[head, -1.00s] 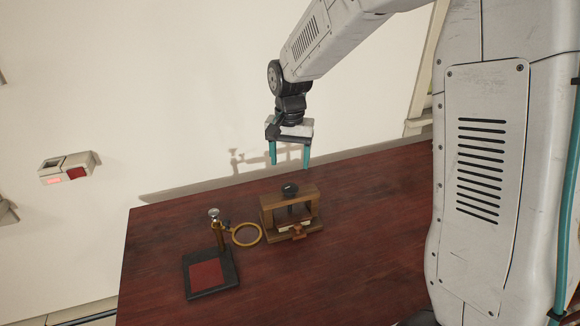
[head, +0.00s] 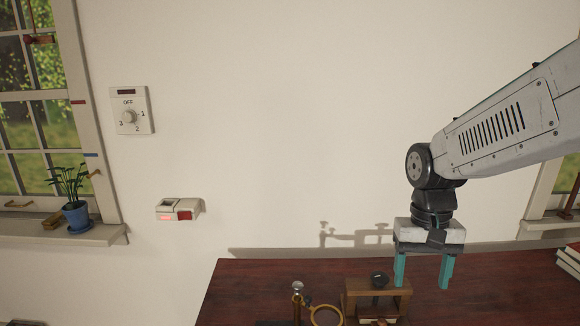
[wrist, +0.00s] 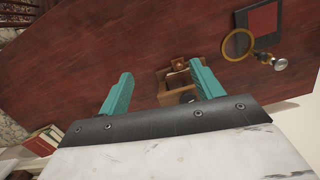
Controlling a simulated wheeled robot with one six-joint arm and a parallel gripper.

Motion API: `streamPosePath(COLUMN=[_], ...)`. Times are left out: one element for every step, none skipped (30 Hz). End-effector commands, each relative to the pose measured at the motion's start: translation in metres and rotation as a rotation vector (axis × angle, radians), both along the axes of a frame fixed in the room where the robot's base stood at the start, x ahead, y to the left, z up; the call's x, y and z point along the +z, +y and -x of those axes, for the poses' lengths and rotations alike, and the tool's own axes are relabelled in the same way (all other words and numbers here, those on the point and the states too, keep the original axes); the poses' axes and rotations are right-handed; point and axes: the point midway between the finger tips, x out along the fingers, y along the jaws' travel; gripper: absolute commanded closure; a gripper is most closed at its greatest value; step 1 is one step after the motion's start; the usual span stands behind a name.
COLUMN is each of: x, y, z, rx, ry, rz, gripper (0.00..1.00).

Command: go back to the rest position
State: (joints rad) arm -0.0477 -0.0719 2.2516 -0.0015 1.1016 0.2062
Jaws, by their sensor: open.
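My gripper (head: 422,272) is open and empty, its two teal fingers pointing down over the back part of the dark red table (head: 255,285). In the wrist view the fingers of my gripper (wrist: 158,90) are spread wide with nothing between them. A wooden press with a black knob (head: 378,280) stands just left of the gripper in the head view. In the wrist view the press (wrist: 172,80) shows partly behind the right finger.
Books (head: 570,258) lie at the table's right. A wall dial (head: 130,112), a small wall box (head: 180,210) and a potted plant (head: 76,212) are left.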

Motion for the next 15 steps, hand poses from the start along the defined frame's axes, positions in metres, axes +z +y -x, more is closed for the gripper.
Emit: streamPosePath(x=[0.011, 0.016, 0.021, 0.025, 0.029, 0.033, 0.035, 0.038, 0.041, 0.042, 0.044, 0.045, 0.047, 0.048, 0.05], y=[-0.002, -0.004, -0.005, -0.006, -0.007, -0.009, -0.01, -0.011, -0.012, -0.012, -0.013, -0.014, -0.014, -0.015, -0.015], z=[0.021, 0.032, 0.048, 0.059, 0.07, 0.084, 0.094, 0.104, 0.117, 0.126, 0.134, 0.144, 0.15, 0.156, 0.162], rx=[0.029, 0.047, 0.069, 0.085, 0.099, 0.118, 0.129, 0.141, 0.152, 0.162, 0.167, 0.171, 0.172, 0.171, 0.168], ry=[-0.012, -0.017, -0.022, -0.028, -0.035, -0.044, -0.053, -0.062, -0.076, -0.087, -0.1, -0.117, -0.131, -0.145, -0.164], rz=[-0.005, -0.007, -0.01, -0.013, -0.014, -0.017, -0.018, -0.019, -0.019, -0.02, -0.019, -0.018, -0.017, -0.017, -0.014], gripper=[0.34, 0.34, 0.34, 0.34, 0.34, 0.34, 0.34, 0.34, 0.34, 0.34, 0.34, 0.34, 0.34, 0.34, 0.34])
